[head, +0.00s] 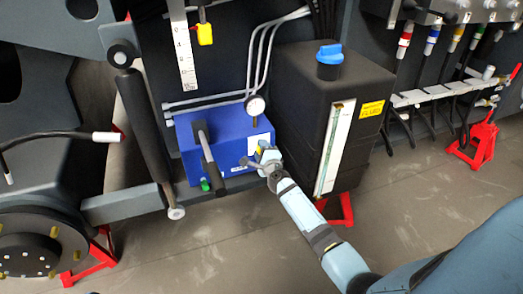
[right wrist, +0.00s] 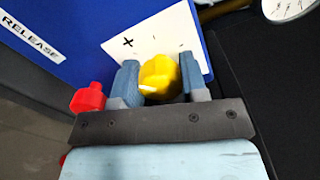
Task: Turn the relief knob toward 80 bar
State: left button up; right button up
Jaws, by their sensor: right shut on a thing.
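The relief knob is the yellow knob (right wrist: 160,78) in the right wrist view, in front of a white plate (right wrist: 150,40) with a plus mark. My right gripper (head: 264,158) reaches the front right of the blue pump unit (head: 232,139) in the head view. Its two blue fingers are shut on the knob, one on each side. A white pointer line shows on the knob; the scale marks are too small or hidden to read. A round gauge (head: 256,105) stands above the unit; its reading is illegible. My left gripper is not in view.
A red knob (right wrist: 90,97) is just left of my fingers in the right wrist view. A black tank (head: 300,100) with a blue cap stands close on the right. The front floor is mostly clear.

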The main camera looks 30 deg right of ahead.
jog(key=o, duration=0.9)
pick_arm(q)
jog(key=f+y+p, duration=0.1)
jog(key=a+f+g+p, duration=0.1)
jog(key=p, duration=0.1)
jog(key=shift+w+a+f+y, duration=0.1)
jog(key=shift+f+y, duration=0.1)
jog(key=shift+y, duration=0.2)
pick_arm(e)
jog(key=v, duration=1.3)
jog(key=shift+s+f, duration=0.1)
jog(key=shift+s, duration=0.3)
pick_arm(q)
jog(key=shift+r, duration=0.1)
